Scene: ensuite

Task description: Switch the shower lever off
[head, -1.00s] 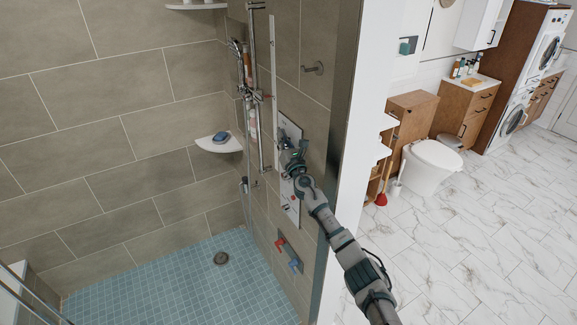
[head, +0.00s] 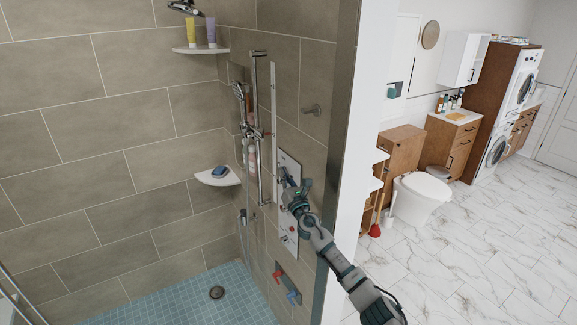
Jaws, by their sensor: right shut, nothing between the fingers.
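The shower control panel (head: 293,166) is a narrow, shiny upright plate on the tiled wall. A small red mark and a round knob (head: 285,240) show on its lower part. My right gripper (head: 287,180) is shut and empty in front of the panel's upper part. A grey lever-like part appears beside its fingertips, but it is too small and covered to tell its position or whether the two touch. My left gripper is out of view.
A slide rail with hand shower (head: 240,91) stands left of the panel. A corner shelf (head: 218,178) holds blue soap. The wall end (head: 343,150) borders my arm.

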